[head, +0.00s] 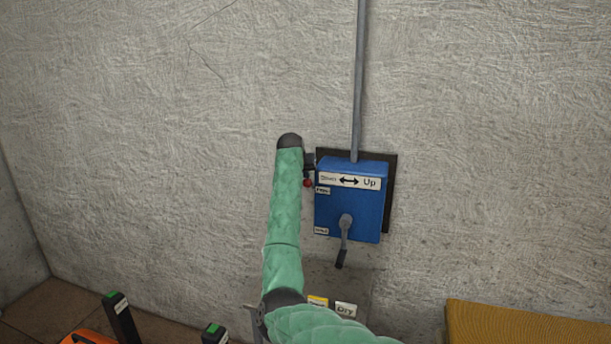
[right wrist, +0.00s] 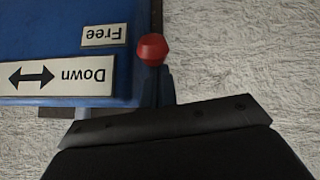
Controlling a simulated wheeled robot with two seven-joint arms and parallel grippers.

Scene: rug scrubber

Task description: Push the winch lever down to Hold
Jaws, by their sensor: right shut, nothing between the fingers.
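The blue winch box (head: 364,205) is on the wall in the middle of the head view. The winch lever's red knob (head: 307,183) stands at its left side, level with the upper label "Free" (head: 322,190). A lower label (head: 321,231), hard to read, is near the box's bottom left corner. In the right wrist view the picture is upside down, and the red knob (right wrist: 152,49) is beside "Free" (right wrist: 103,35). My right gripper (head: 309,160) is shut and empty, just above the knob; I cannot tell whether they touch. My left gripper is out of view.
A crank handle (head: 343,242) hangs on the box front, and a grey pole (head: 359,80) rises above it. Below are a "Dry" label (head: 346,310) and a yellow label (head: 318,301). Dark posts (head: 122,318) stand lower left; a yellow-brown block (head: 520,325) is lower right.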

